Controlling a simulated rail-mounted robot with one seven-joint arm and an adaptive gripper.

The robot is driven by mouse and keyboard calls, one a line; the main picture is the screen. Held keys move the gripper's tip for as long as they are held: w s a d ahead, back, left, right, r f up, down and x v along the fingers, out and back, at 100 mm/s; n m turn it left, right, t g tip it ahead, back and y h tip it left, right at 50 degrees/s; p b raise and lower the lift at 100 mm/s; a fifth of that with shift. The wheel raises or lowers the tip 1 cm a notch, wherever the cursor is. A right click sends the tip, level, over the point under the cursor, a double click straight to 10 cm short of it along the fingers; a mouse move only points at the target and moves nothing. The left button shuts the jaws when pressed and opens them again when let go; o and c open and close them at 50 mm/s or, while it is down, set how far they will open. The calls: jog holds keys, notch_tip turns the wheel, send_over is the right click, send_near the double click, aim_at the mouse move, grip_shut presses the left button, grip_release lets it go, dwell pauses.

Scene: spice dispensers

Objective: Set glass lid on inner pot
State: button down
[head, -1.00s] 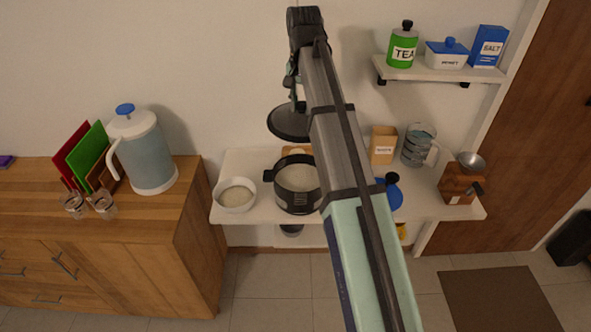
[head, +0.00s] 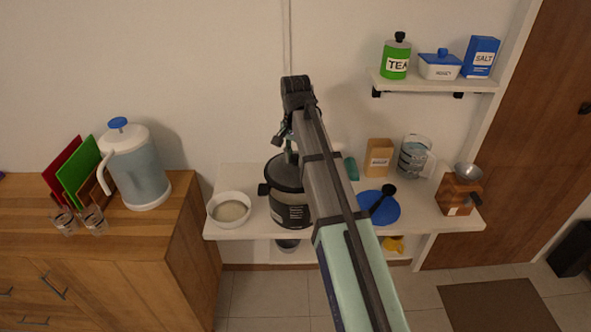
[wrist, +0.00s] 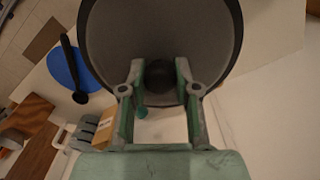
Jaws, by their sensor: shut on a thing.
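The dark-rimmed glass lid (head: 286,172) is in my gripper (head: 287,143), over the black inner pot (head: 290,216) on the white shelf. The lid hides most of the pot's opening. A pale band shows below the lid's front edge; I cannot tell whether the lid touches the rim. In the wrist view, the fingers of my gripper (wrist: 160,78) are shut around the lid's dark knob. The lid (wrist: 160,35) fills the top middle of that view and hides the pot. My arm covers the pot's right side in the head view.
A white bowl of rice (head: 229,209) stands left of the pot. To the right are a blue plate (head: 379,208) with a black ladle (head: 384,196), a paper box (head: 378,158), a glass jug (head: 413,158) and a wooden grinder (head: 459,192). A wall shelf (head: 432,84) is above.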

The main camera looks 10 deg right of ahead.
aim_at(295, 171)
jog(key=shift+f+p, duration=0.55)
jog(key=shift+f, duration=2.3)
jog(key=c, duration=0.8)
grip_release()
jog(key=shift+c, duration=0.2)
jog(key=shift+r, duration=0.1)
notch_tip(295, 171, up, 12)
jog(key=b, duration=0.2)
jog(key=shift+b, duration=0.4)
